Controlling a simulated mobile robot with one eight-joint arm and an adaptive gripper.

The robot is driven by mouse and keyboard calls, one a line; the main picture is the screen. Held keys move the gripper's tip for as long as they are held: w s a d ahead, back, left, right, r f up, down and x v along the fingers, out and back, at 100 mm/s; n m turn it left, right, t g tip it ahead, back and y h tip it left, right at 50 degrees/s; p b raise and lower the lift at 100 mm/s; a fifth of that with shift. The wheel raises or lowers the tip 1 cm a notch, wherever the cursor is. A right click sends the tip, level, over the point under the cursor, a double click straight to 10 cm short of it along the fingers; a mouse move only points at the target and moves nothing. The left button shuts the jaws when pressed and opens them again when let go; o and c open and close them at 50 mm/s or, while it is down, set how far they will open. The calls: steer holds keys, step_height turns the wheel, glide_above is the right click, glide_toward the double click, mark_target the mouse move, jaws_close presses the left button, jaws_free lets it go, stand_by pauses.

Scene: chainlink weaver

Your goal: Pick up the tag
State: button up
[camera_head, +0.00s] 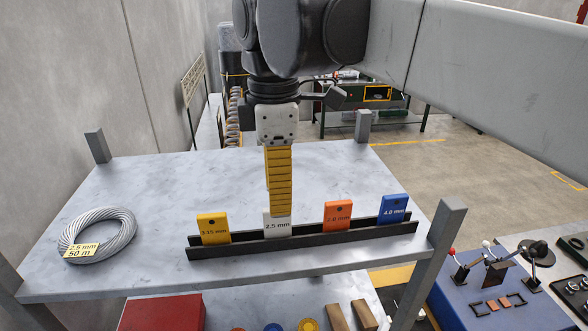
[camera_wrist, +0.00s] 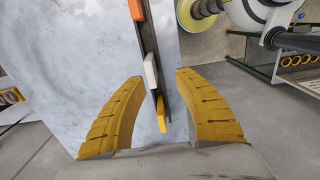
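Four upright tags stand in a dark slotted rail (camera_head: 300,243) on a grey shelf (camera_head: 180,180): a yellow 3.15 mm tag (camera_head: 213,228), a white 2.5 mm tag (camera_head: 277,226), an orange tag (camera_head: 337,215) and a blue tag (camera_head: 393,209). My gripper (camera_head: 279,208) points down at the white tag, its yellow fingers covering that tag's top edge in the head view. In the wrist view my gripper (camera_wrist: 160,76) is open, with the white tag (camera_wrist: 150,72) between its fingertips and visible gaps beside it. The yellow tag (camera_wrist: 161,113) and orange tag (camera_wrist: 136,10) also show there.
A wire coil (camera_head: 97,234) with a yellow label (camera_head: 81,250) reading 2.5 mm, 50 m lies on the left of the shelf. Posts rise at the shelf's corners, one at the front right (camera_head: 445,232). A blue workbench (camera_head: 500,300) stands at the lower right. The shelf behind the rail is clear.

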mark_target(277, 221)
steer(key=w+f, duration=0.2)
steer(key=f, duration=0.1)
steer(key=shift+f, duration=0.1)
steer(key=f, duration=0.1)
steer(key=f+p, duration=0.1)
steer(key=f, duration=0.2)
steer(key=shift+s+a+p, duration=0.3)
steer(key=shift+s+p, duration=0.05)
steer(key=shift+w+f, duration=0.3)
steer(key=shift+w, duration=0.05)
steer(key=shift+s, duration=0.25)
steer(key=c, duration=0.4)
steer(key=shift+r, duration=0.1)
jaws_close()
steer(key=shift+w, duration=0.1)
